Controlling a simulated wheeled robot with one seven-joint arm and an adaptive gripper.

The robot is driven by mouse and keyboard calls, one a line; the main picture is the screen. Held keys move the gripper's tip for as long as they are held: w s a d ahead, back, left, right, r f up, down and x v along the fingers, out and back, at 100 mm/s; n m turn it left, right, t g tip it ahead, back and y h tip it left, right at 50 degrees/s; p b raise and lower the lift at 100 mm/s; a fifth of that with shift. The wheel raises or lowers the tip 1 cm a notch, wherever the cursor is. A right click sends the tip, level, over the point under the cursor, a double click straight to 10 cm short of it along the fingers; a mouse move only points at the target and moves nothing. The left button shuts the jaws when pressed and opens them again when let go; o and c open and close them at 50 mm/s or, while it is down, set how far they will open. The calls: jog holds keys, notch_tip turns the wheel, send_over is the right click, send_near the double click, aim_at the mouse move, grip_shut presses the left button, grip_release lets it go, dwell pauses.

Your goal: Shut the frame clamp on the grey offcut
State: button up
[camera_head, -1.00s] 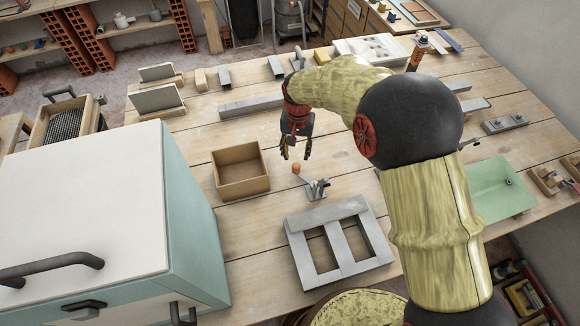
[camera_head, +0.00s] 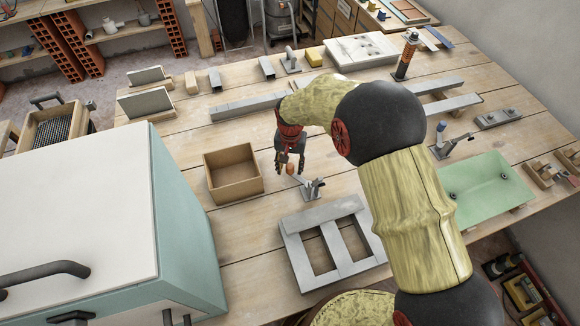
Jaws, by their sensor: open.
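A small metal toggle clamp (camera_head: 313,188) with an orange knob (camera_head: 290,169) stands at the far edge of a grey frame (camera_head: 367,245) with two openings. Its lever reaches up and left from the base to the knob, so the clamp looks open. A flat grey piece (camera_head: 322,213), likely the offcut, lies along the far side of the frame; whether it is separate is hard to tell. My gripper (camera_head: 289,172) points down at the knob, its fingers open, one on either side of it. Contact with the knob cannot be made out.
An open wooden box (camera_head: 234,190) stands just left of my gripper. A white and teal cabinet (camera_head: 180,215) fills the left front. Grey bars (camera_head: 245,107) lie behind. A green tray (camera_head: 487,185) and another clamp (camera_head: 450,146) are to the right, past my arm.

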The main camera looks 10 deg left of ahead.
jog(key=shift+c, duration=0.9)
grip_shut()
